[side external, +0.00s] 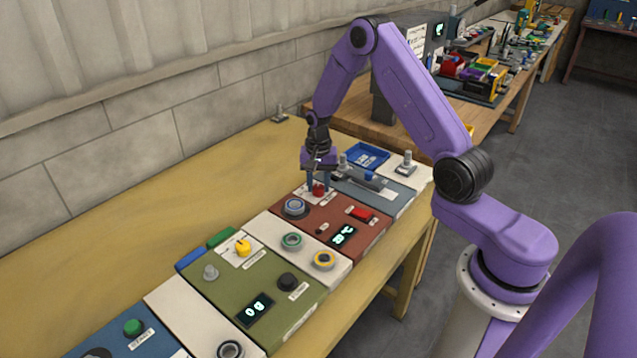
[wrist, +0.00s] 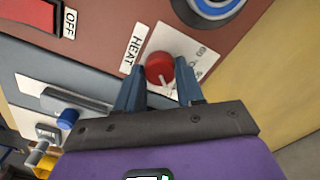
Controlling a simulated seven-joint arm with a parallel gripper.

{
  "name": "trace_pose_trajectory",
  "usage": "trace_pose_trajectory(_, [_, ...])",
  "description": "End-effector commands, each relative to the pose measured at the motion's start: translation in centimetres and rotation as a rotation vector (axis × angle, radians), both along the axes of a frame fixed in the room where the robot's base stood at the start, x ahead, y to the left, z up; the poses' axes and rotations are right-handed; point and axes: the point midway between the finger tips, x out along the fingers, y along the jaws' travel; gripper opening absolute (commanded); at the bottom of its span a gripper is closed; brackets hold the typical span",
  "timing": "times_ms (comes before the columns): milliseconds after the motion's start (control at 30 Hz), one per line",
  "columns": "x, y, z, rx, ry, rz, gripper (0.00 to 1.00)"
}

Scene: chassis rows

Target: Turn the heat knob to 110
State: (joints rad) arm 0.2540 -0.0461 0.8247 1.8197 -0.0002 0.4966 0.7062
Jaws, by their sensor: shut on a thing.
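The heat knob (wrist: 159,68) is a red round knob with a pale pointer line, on a white dial plate beside a HEAT label (wrist: 131,47) in the wrist view. In the side external view the red knob (side external: 318,190) sits at the back of the red-brown panel (side external: 340,217). My gripper (wrist: 160,82) has its two blue fingers on either side of the knob and is shut on it. In the side external view my gripper (side external: 318,186) points down over the knob. The dial's numbers are too small to read. A display (side external: 342,235) on the panel is lit, showing a value in °C.
A blue-ringed round part (side external: 295,206) sits close to the knob. A red switch (side external: 361,214) marked OFF is on the same panel. A grey panel with a blue-tipped lever (side external: 376,183) adjoins it. A blue tray (side external: 367,156) stands behind. The table (side external: 120,230) is clear toward the wall.

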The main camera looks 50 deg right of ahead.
Motion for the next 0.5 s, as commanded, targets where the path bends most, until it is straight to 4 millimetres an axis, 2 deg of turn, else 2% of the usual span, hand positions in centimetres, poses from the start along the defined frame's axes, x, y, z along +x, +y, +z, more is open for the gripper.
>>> trace_pose_trajectory(200, [-0.09, 0.08, -0.07, 0.001, 0.003, -0.108, 0.07])
trace_pose_trajectory(500, [-0.09, 0.11, -0.07, 0.001, 0.003, -0.169, 0.07])
